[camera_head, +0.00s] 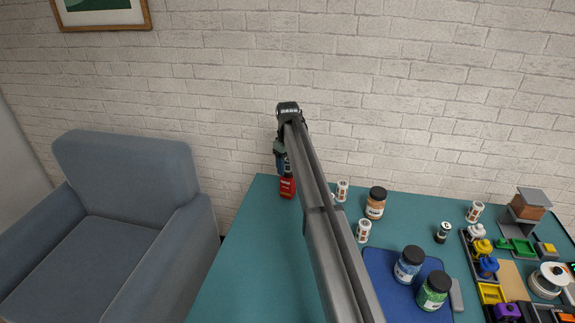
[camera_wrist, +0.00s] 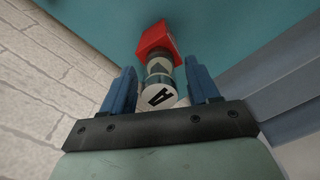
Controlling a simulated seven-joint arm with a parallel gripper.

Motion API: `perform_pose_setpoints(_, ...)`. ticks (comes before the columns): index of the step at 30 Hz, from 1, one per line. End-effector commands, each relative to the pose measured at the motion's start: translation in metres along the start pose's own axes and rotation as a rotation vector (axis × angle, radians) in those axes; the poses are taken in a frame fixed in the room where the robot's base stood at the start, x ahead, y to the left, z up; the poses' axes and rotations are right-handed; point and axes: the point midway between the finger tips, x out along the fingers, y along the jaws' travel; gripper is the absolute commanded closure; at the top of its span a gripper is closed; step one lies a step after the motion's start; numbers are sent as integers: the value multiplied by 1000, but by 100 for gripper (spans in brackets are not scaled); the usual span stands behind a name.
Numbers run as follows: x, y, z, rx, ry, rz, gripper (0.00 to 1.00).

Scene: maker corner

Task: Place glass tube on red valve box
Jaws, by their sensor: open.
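The red valve box (camera_wrist: 155,40) lies on the teal table beyond my fingers in the wrist view; in the head view the red box (camera_head: 287,188) is at the table's back left corner. A short cylinder with a white end marked "A" and a clear-grey, dark-patterned side, apparently the glass tube (camera_wrist: 159,94), is against the box's near face in the wrist view, seemingly standing on it. My gripper (camera_wrist: 160,70) is open, its blue fingers on either side of the tube with visible gaps. In the head view my gripper (camera_head: 281,166) is just above the box, partly hidden by my arm.
White-labelled cylinders (camera_head: 363,231), a brown jar (camera_head: 376,203) and a dark small cylinder (camera_head: 443,232) stand right of my arm. Blue and green jars stand on a blue mat (camera_head: 385,263). A blue armchair (camera_head: 120,220) is left of the table. A brick wall (camera_head: 220,80) stands close behind.

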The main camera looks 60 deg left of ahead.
Motion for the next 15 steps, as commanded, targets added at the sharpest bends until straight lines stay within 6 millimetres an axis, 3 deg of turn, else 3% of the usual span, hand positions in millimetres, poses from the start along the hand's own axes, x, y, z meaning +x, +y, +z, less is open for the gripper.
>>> perform_pose_setpoints(7, -14, 0, -1, 0, 2, 1, 40)
perform_pose_setpoints(15, -63, 1, -1, 0, 2, 1, 40)
